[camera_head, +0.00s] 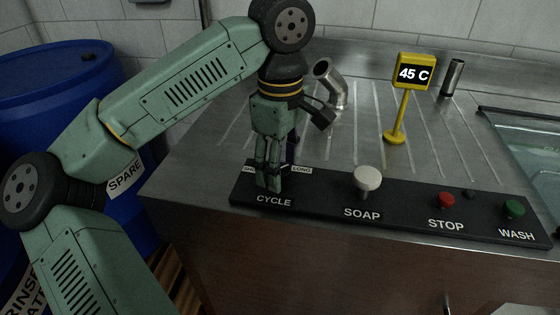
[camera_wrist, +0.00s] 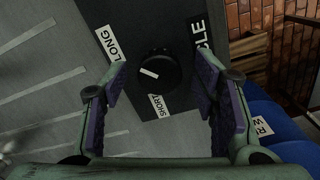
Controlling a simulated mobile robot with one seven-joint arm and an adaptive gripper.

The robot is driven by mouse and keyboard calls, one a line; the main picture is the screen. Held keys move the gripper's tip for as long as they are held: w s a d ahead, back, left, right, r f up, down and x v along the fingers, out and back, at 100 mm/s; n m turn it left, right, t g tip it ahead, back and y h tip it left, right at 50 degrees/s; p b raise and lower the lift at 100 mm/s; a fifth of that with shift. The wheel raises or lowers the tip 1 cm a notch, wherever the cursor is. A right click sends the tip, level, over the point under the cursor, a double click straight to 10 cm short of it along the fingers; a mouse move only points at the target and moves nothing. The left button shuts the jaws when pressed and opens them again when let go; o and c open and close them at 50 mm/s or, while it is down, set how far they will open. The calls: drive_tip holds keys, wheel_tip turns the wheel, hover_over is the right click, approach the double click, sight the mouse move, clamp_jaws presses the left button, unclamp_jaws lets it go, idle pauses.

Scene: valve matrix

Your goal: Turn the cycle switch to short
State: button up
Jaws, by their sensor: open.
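The cycle switch (camera_wrist: 162,75) is a round dark knob with a white pointer mark on its left part in the wrist view. The LONG label (camera_wrist: 108,43) is at its upper left, the SHORT label (camera_wrist: 159,106) just below it. The mark lies between the two label directions; its exact setting is hard to tell. My gripper (camera_wrist: 161,82) is open, with one finger on each side of the knob and gaps visible. In the head view my gripper (camera_head: 268,187) points down over the CYCLE part of the black panel (camera_head: 325,200), hiding the knob and part of the SHORT label.
Right along the panel are the white soap knob (camera_head: 367,179), red stop button (camera_head: 447,200) and green wash button (camera_head: 514,209). Behind stand a yellow 45 C sign (camera_head: 414,73) and a metal spout (camera_head: 331,84). A blue barrel (camera_head: 60,100) stands left of the counter.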

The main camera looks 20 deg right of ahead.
drive_tip(key=shift+c, duration=0.3)
drive_tip(key=c, duration=1.1)
drive_tip(key=shift+f+n, duration=0.1)
drive_tip(key=shift+n, duration=0.3)
drive_tip(key=n+b, duration=0.1)
drive_tip(key=n, duration=0.2)
drive_tip(key=shift+b, duration=0.35)
drive_tip(key=n+b, duration=0.1)
drive_tip(key=n, duration=0.4)
drive_tip(key=shift+w, duration=0.1)
drive_tip(key=n+b, duration=0.1)
drive_tip(key=n, duration=0.4)
drive_tip(key=shift+n+b, duration=0.35)
drive_tip(key=shift+n, duration=1.85)
